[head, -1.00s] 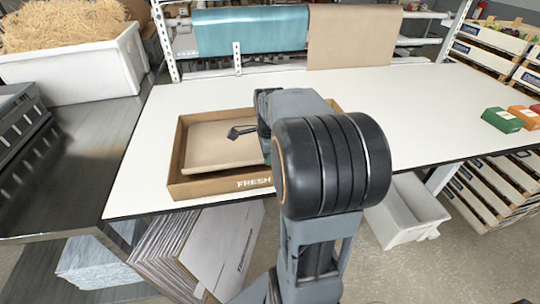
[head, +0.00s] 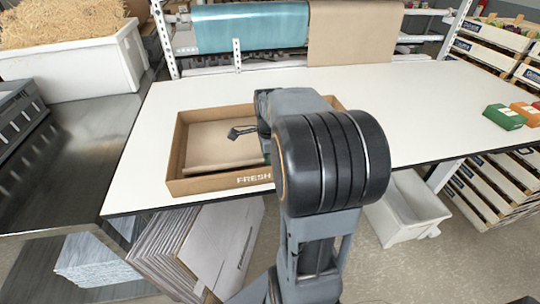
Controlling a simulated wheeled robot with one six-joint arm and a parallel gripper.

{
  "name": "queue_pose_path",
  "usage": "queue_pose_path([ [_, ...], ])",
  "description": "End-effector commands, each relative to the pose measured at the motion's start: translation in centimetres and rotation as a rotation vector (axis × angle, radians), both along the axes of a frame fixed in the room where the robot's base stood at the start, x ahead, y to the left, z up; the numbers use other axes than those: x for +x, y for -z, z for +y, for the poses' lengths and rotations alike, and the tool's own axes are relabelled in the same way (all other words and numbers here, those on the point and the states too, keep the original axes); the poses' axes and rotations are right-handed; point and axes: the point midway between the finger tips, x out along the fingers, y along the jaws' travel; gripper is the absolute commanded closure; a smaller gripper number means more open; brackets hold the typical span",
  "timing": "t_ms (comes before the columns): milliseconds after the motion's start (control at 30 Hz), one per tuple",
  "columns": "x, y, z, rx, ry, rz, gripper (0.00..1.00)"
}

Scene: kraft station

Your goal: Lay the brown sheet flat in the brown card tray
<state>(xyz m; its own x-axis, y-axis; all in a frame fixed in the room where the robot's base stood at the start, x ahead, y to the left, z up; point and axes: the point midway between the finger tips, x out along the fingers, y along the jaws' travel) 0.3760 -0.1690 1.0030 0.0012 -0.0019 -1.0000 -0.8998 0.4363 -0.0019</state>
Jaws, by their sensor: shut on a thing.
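The brown card tray (head: 176,155) stands on the white table, with "FRESH" printed on its front wall. The brown sheet (head: 212,149) is inside the tray walls and looks nearly flat, low in the tray. My gripper (head: 238,132) is over the tray, its dark finger against the top of the sheet, shut on it. My arm hides the right part of the tray and sheet, so I cannot tell how the sheet lies there.
The white table (head: 420,110) is clear to the right, up to green (head: 504,117) and orange (head: 525,112) boxes. Teal (head: 250,28) and brown (head: 350,32) rolls hang behind. A white tub of straw (head: 75,65) stands at left.

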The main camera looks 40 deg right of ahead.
Motion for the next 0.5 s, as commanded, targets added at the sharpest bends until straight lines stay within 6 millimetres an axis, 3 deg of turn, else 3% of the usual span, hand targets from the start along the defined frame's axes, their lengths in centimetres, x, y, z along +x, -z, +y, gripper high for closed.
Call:
queue_pose_path([
  [467,0.0,0.63,0.0,0.0,0.0,0.0,1.0],
  [500,0.0,0.63,0.0,0.0,0.0,0.0,0.86],
])
